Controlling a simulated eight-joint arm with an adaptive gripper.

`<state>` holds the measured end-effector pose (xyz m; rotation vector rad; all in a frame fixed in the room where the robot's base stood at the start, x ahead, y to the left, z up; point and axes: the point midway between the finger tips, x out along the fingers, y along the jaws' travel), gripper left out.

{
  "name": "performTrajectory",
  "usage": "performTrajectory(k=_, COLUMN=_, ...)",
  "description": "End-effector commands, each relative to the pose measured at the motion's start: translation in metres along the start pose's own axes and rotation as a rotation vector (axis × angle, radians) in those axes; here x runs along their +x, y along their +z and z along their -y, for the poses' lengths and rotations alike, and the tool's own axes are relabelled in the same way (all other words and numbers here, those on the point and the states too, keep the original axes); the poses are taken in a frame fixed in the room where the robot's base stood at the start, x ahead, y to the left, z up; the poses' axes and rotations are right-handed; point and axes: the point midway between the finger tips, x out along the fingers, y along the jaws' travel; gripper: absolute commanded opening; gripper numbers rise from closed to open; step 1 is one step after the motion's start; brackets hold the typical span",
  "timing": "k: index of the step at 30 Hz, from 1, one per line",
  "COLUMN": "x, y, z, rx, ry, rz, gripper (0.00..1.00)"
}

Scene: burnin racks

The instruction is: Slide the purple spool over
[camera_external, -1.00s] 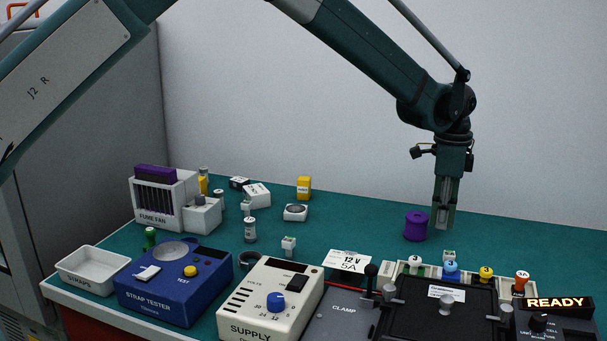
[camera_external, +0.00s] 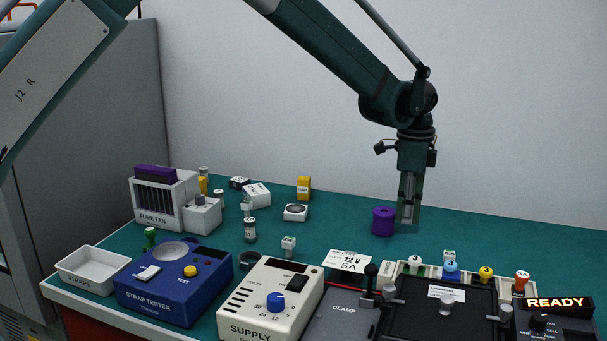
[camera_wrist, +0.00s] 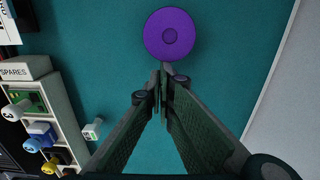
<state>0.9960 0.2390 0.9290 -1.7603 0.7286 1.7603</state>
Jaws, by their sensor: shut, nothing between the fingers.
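The purple spool (camera_external: 382,222) stands upright on the green bench top, toward the back right. In the wrist view its round top (camera_wrist: 171,34) shows just beyond my fingertips. My gripper (camera_external: 408,225) points straight down, low over the bench, just right of the spool. In the wrist view my gripper (camera_wrist: 163,72) has its two fingers together with nothing between them. The fingertips are at or very near the spool's side; I cannot tell whether they touch.
A white "12 V 5A" card (camera_external: 348,261) lies in front of the spool. A rack with coloured knobs (camera_external: 451,270) and the black clamp plate (camera_external: 437,306) stand nearer the front. A yellow block (camera_external: 304,187) and a round-topped grey piece (camera_external: 295,212) are to the left. Bench between is clear.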

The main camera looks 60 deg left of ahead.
Motion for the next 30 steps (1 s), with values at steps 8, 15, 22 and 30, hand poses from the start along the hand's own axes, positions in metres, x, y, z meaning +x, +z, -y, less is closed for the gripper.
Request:
performTrajectory(k=8, x=0.002, y=0.061, z=0.000, rx=-0.002, ry=0.000, rz=0.000, gripper=0.00)
performTrajectory(k=15, x=0.001, y=0.108, z=0.000, rx=-0.002, ry=0.000, rz=0.000, gripper=0.00)
performTrajectory(k=22, x=0.000, y=0.118, z=0.000, rx=0.001, ry=0.000, rz=0.000, gripper=0.00)
performTrajectory(k=30, x=0.000, y=0.117, z=0.000, rx=0.001, ry=0.000, rz=0.000, gripper=0.00)
